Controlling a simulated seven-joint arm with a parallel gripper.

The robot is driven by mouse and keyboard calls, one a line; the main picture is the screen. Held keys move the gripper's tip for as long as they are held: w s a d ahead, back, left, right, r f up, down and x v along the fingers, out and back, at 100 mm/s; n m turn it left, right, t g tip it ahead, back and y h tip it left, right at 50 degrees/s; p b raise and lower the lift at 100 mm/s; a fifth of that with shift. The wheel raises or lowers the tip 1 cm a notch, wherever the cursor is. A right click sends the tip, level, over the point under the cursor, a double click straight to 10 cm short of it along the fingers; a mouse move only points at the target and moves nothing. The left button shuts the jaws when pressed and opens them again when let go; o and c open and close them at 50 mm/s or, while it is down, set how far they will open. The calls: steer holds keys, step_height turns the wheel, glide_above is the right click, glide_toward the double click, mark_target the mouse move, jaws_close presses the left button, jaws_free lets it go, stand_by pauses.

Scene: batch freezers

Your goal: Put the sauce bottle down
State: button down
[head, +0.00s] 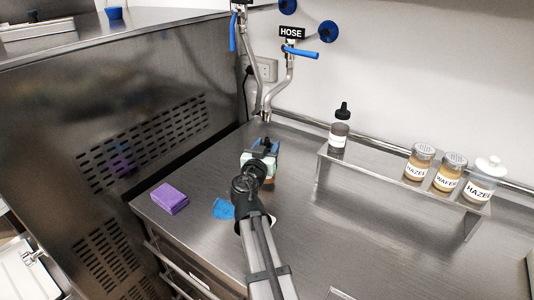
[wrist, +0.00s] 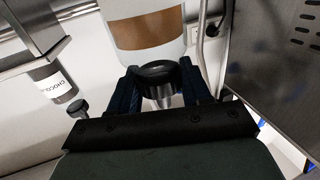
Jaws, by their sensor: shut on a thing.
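My gripper (head: 263,150) is over the left part of the steel counter, near the back. In the wrist view my gripper (wrist: 165,88) is shut on the black cap of a sauce bottle (wrist: 148,32) with a pale body and a brown band. In the head view my gripper and arm hide most of this bottle; only a small brownish part (head: 270,181) shows beside the arm. I cannot tell whether its base touches the counter.
A purple sponge (head: 170,198) and a blue cloth (head: 222,208) lie left of my arm. A raised shelf (head: 390,178) at right holds another black-capped bottle (head: 340,135) and labelled jars (head: 446,172). Hose taps (head: 300,52) hang behind. The counter's right-middle (head: 350,235) is clear.

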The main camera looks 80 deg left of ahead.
steer(key=shift+s+d+r, duration=0.1)
steer(key=shift+d+r, duration=0.1)
steer(key=shift+r, duration=0.35)
steer(key=shift+s+d+r, duration=0.1)
steer(key=shift+d+r, duration=0.05)
steer(key=shift+r, duration=0.4)
steer(key=v, duration=1.7)
steer(key=w+d+r+m+t+h, duration=0.1)
steer(key=w+d+m+t+h, duration=0.15)
steer(key=w, duration=0.75)
steer(key=w+d+r+m+t+h, duration=0.1)
steer(key=w+m+t+h, duration=0.25)
steer(key=w, duration=0.65)
steer(key=w+d+r+m+t+h, duration=0.1)
steer(key=w+d+m+t+h, duration=0.15)
steer(key=w, duration=0.65)
steer(key=w+d+r+m+h, duration=0.1)
steer(key=w+d+m+h, duration=0.3)
steer(key=w+d+h, duration=0.4)
steer(key=w+d+r+m+h, duration=0.2)
steer(key=w+d+m+h, duration=0.3)
steer(key=w+d, duration=0.8)
steer(key=w+h, duration=0.2)
steer(key=w, duration=0.1)
steer(key=shift+w+r+g+h, duration=0.3)
steer(key=shift+w+g+h, duration=0.05)
steer(key=shift+w, duration=0.05)
steer(key=shift+f+m, duration=0.1)
steer(key=shift+m, duration=0.15)
step_height(320, 180, down, 10)
